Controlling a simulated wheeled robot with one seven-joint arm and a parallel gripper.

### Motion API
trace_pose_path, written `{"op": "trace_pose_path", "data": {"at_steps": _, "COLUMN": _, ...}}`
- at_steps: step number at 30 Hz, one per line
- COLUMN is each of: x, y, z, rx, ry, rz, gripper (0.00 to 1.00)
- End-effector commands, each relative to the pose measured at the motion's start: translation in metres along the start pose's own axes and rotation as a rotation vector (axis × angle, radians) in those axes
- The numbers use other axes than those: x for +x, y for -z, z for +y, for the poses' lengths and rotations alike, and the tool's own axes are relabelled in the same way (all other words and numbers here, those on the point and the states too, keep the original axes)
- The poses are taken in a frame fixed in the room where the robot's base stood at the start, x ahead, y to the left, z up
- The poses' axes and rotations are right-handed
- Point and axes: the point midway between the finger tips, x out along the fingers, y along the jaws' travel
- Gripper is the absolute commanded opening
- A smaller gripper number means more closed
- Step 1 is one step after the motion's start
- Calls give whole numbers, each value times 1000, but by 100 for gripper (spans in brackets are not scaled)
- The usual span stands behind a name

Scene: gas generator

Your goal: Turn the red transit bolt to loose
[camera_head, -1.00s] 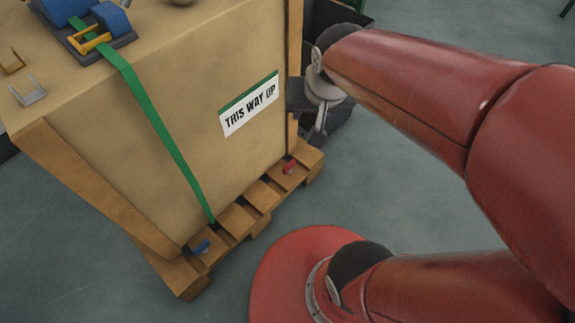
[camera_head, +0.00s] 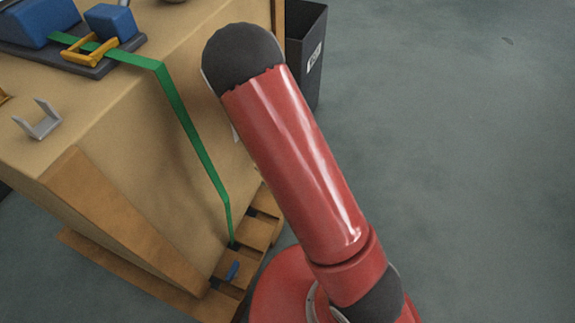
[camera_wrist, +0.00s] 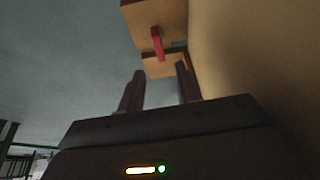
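The red transit bolt (camera_wrist: 158,44) shows in the wrist view as a short red handle on the wooden pallet (camera_wrist: 168,66). It lies just beyond and between my gripper's fingertips, apart from them. My gripper (camera_wrist: 156,74) is open with nothing between its two dark fingers. In the head view my red arm crosses the crate's front and hides both the red bolt and my gripper.
The big tan crate (camera_head: 125,150) stands on the pallet, and its side wall is close on the right in the wrist view. A green strap (camera_head: 190,130) runs down its front. A dark bin (camera_head: 305,55) stands behind my arm. The floor at right is clear.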

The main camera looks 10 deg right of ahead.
Motion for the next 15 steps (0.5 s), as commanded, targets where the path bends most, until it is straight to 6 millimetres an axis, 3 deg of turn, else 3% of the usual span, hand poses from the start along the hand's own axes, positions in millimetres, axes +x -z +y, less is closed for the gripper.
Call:
{"op": "trace_pose_path", "data": {"at_steps": 8, "x": 26, "y": -4, "z": 0, "rx": 2, "ry": -9, "rz": 7, "gripper": 35}}
{"op": "trace_pose_path", "data": {"at_steps": 15, "x": 66, "y": -4, "z": 1, "rx": 1, "ry": -9, "rz": 6, "gripper": 35}}
